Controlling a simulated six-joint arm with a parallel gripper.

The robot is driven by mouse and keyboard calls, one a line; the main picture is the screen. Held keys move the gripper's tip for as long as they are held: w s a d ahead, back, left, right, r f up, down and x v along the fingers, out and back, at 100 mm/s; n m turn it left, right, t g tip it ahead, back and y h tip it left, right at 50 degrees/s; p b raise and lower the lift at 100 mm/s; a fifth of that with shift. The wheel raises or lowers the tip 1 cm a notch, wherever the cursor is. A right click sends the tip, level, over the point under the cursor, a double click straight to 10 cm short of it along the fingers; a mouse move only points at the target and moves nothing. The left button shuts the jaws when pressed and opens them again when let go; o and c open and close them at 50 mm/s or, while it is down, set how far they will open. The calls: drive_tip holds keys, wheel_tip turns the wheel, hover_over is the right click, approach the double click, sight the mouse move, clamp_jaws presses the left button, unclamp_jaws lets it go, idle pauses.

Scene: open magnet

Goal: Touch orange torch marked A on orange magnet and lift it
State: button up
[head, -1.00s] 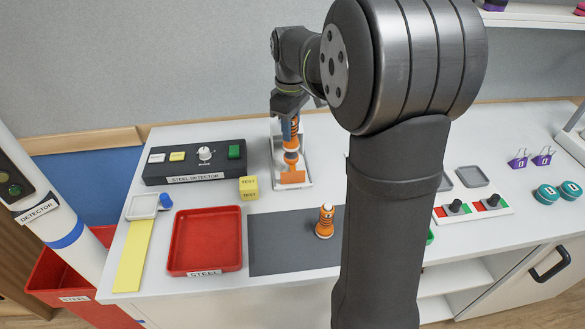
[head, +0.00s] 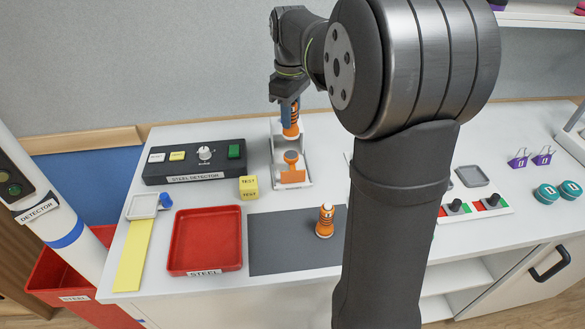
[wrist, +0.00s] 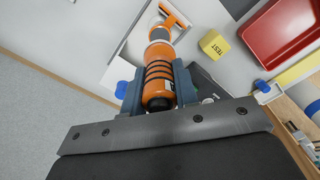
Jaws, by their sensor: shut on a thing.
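My gripper (head: 289,101) is shut on an orange torch with dark bands (head: 291,121), which also fills the middle of the wrist view (wrist: 159,78). The torch is held upright above the orange magnet (head: 292,176), which sits on a white-framed stand at the back of the table. In the head view a gap shows between the torch's lower end and the magnet's round top. A second orange torch (head: 325,221) stands on the dark grey mat. No letter A is readable on either torch.
A steel detector box (head: 190,163) and a yellow TEST cube (head: 248,188) lie left of the magnet. A red STEEL tray (head: 206,240) is in front of them, beside the dark mat (head: 275,250). My arm hides part of the table's right half.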

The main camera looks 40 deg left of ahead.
drive_tip(key=shift+r, duration=1.4)
